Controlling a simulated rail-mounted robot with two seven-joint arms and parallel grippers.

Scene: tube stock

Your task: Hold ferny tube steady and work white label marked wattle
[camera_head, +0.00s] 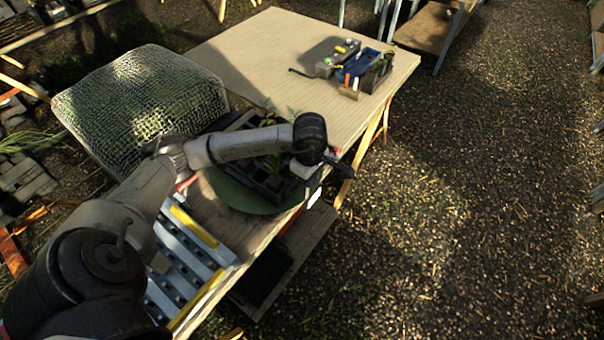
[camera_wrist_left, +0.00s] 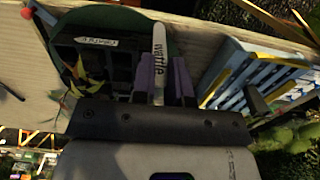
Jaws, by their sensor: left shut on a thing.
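My left gripper (camera_wrist_left: 161,62) is shut on the white label marked wattle (camera_wrist_left: 158,45), which stands out between its purple fingers in the left wrist view. In the head view my left arm reaches over a black tray (camera_head: 266,188) on a round green stand (camera_head: 226,191), and the arm partly covers both. Green seedlings (camera_head: 268,164) rise from the tray. In the left wrist view leaves (camera_wrist_left: 86,83) show beside the gripper; I cannot tell which tube is the ferny one. Another white label (camera_wrist_left: 96,41) lies across the tray, its writing unclear. My right gripper is not in view.
A mesh-covered block (camera_head: 142,92) stands left of the tray. A blue-grey slatted rack with yellow strips (camera_head: 186,262) is at the near end of the table (camera_head: 250,50). A tool caddy (camera_head: 358,68) stands at the far right; the table between is mostly clear.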

